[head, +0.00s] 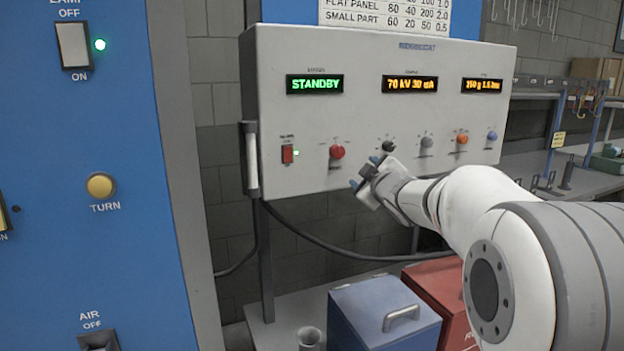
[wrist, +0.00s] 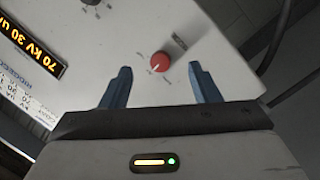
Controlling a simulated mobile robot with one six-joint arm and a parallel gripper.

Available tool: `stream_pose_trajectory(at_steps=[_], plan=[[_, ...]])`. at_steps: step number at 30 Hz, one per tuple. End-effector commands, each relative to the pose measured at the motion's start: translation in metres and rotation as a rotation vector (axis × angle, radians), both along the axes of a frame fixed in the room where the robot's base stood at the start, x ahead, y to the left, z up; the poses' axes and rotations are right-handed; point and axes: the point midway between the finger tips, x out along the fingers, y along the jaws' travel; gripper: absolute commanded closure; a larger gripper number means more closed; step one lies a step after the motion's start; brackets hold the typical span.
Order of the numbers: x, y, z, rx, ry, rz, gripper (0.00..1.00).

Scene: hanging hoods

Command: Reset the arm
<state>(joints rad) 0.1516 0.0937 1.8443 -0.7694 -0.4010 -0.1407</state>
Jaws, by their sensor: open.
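My gripper (head: 364,172) is in front of the lower part of a white control panel (head: 300,110), its blue fingers pointing toward the panel between the red knob (head: 337,151) and the black knob (head: 388,146). In the wrist view my gripper (wrist: 160,68) is open, with nothing held between its two fingers. The red knob (wrist: 160,62) shows in the gap between the fingertips there, but it appears beyond them; I see no contact. My white and grey arm reaches in from the right of the head view.
The panel also carries a grey knob (head: 426,142), an orange knob (head: 462,138), a blue knob (head: 491,136) and a lit red switch (head: 287,154). A blue box (head: 384,310) and a red box (head: 430,284) stand below. A blue cabinet (head: 90,220) is at left.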

Motion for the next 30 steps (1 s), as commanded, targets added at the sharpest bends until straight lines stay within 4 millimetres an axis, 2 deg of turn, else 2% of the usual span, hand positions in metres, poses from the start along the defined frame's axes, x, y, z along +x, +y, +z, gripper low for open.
stream_pose_trajectory(at_steps=[2, 5, 8, 12, 15, 18, 21, 24, 30], plan=[[-0.032, -0.007, -0.007, 0.078, 0.112, -0.107, 0.44], [-0.081, -0.014, -0.037, 0.194, 0.293, -0.251, 0.44], [-0.141, -0.015, -0.074, 0.307, 0.491, -0.383, 0.44], [-0.234, -0.002, -0.123, 0.446, 0.777, -0.53, 0.44], [-0.295, 0.012, -0.15, 0.52, 0.957, -0.603, 0.44], [-0.341, 0.025, -0.168, 0.569, 1.098, -0.65, 0.44], [-0.372, 0.034, -0.179, 0.597, 1.192, -0.678, 0.44], [-0.387, 0.039, -0.184, 0.611, 1.24, -0.692, 0.44], [-0.388, 0.039, -0.185, 0.611, 1.244, -0.692, 0.44]])
